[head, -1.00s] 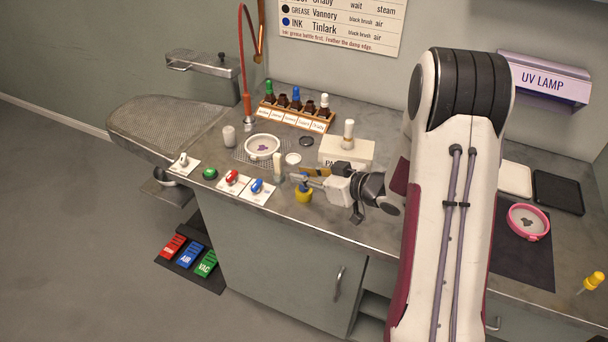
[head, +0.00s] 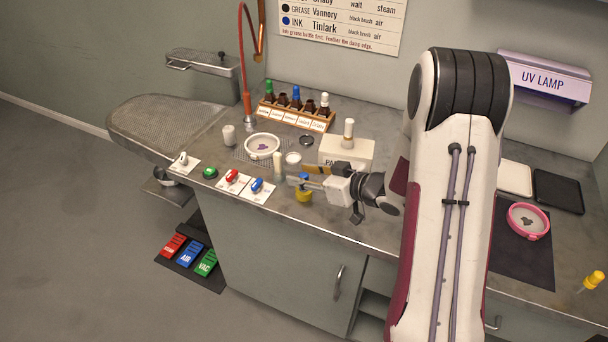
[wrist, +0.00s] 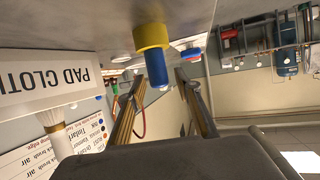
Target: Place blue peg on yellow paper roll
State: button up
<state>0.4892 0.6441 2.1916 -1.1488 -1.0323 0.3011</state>
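The yellow paper roll (head: 304,196) stands upright near the front edge of the counter, and it shows in the upside-down wrist view (wrist: 150,35). The blue peg (wrist: 157,70) sticks up out of the roll's top, and its upper end shows in the head view (head: 303,177). My gripper (head: 297,174) is level with the peg's upper part. In the wrist view its two fingers (wrist: 160,77) are spread, one to each side of the peg, with visible gaps. The peg's lower end is hidden inside the roll.
A pale upright cylinder (head: 278,166) stands close left of my fingertips. The red (head: 232,177) and blue (head: 257,186) switches lie left of the roll. The pad cloth box (head: 347,151) is behind my gripper. A white bowl (head: 262,145) and a bottle rack (head: 292,118) are farther back.

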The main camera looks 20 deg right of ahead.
jog(key=shift+r, duration=0.1)
jog(key=shift+s+d+r, duration=0.25)
jog(key=shift+s+d, duration=0.05)
jog(key=shift+s, duration=0.1)
jog(key=v, duration=1.1)
jog(key=shift+f, duration=0.1)
